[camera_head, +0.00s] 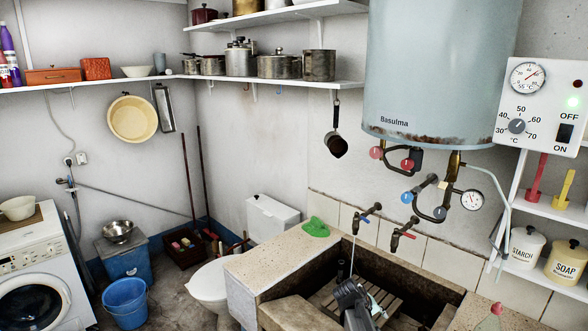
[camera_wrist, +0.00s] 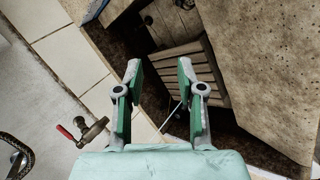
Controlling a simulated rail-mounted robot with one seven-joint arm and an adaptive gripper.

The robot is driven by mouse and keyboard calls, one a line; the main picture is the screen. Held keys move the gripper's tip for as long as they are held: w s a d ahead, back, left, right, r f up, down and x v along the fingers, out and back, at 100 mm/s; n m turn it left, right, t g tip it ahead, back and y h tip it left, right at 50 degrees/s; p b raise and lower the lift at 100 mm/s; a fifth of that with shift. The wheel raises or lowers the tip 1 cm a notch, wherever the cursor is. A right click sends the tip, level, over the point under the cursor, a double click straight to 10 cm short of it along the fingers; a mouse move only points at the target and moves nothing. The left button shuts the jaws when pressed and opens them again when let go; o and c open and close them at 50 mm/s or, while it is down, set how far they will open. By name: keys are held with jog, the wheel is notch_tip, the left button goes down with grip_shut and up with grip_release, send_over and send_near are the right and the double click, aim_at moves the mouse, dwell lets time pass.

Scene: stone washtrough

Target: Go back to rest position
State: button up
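My gripper (camera_wrist: 160,70) is open in the wrist view. Its two green-padded fingers are apart, with nothing held between them. In the head view, my gripper (camera_head: 372,303) is low over the stone trough (camera_head: 250,270), in front of the wooden slatted rack (camera_head: 327,297). The rack also shows beyond the fingers in the wrist view (camera_wrist: 183,72). A blue-handled tap (camera_head: 368,213) and a red-handled tap (camera_head: 404,232) stick out above the trough. A thin pale line, perhaps water, hangs below the blue-handled tap. My arm hides part of the basin.
A large boiler (camera_head: 430,70) and its pipes hang above the trough. A green cloth (camera_head: 315,228) lies on the rim. A control box (camera_head: 541,105) and shelf with starch (camera_head: 524,248) and soap jars (camera_head: 566,262) stand right. A toilet (camera_head: 213,280) is left of the trough.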

jog(key=s+a+f+m+g+y, duration=0.15)
jog(key=s+a+f, duration=0.25)
jog(key=s, duration=0.4)
jog(key=s+a+f+g+y, duration=0.1)
jog(key=s+a+f+y, duration=0.25)
jog(key=s, duration=0.55)
jog(key=s+a+f+m+g+y, duration=0.1)
jog(key=s+a+f+y, duration=0.2)
jog(key=s, duration=0.5)
jog(key=s+f+g+b, duration=0.2)
jog(key=s+f+b, duration=0.5)
jog(key=f, duration=0.6)
jog(key=s+f+g+b, duration=0.2)
jog(key=s+f+b, duration=0.5)
jog(key=s+f, duration=0.4)
jog(key=s+f+g+h+b, duration=0.1)
jog(key=s+f+b, duration=0.7)
jog(key=f, duration=0.9)
jog(key=shift+s+g, duration=0.85)
jog(key=shift+s, duration=0.2)
jog(key=shift+a, duration=0.1)
jog(key=o, duration=1)
